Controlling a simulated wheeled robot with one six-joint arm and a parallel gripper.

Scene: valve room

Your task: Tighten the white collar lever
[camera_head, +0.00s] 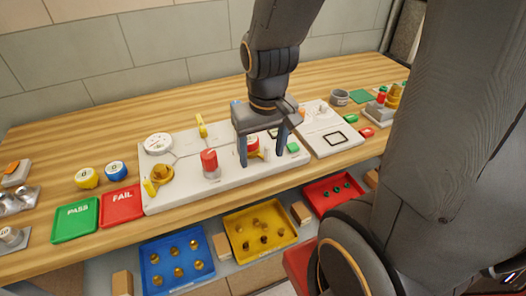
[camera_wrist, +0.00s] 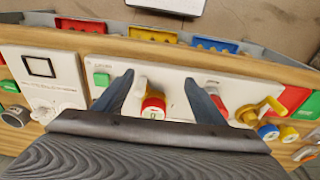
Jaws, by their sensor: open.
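A red-topped knob with a white collar and some yellow (camera_head: 253,146) stands on the white valve panel (camera_head: 180,193). In the wrist view the same collared knob (camera_wrist: 153,104) shows between my fingers. My gripper (camera_head: 262,158) is open over the panel, one finger to each side of this knob. In the wrist view my gripper (camera_wrist: 158,78) shows a gap on both sides of it. The fingers partly hide the knob in the head view, and I cannot make out its lever arm clearly.
A red cylinder (camera_head: 209,160) stands left of the gripper. Yellow levers (camera_head: 201,127) and (camera_head: 151,187) stick out farther left. A green block (camera_head: 293,148) is close on the right. Blue (camera_head: 177,284), yellow (camera_head: 231,257) and red trays (camera_head: 312,196) sit below the front edge.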

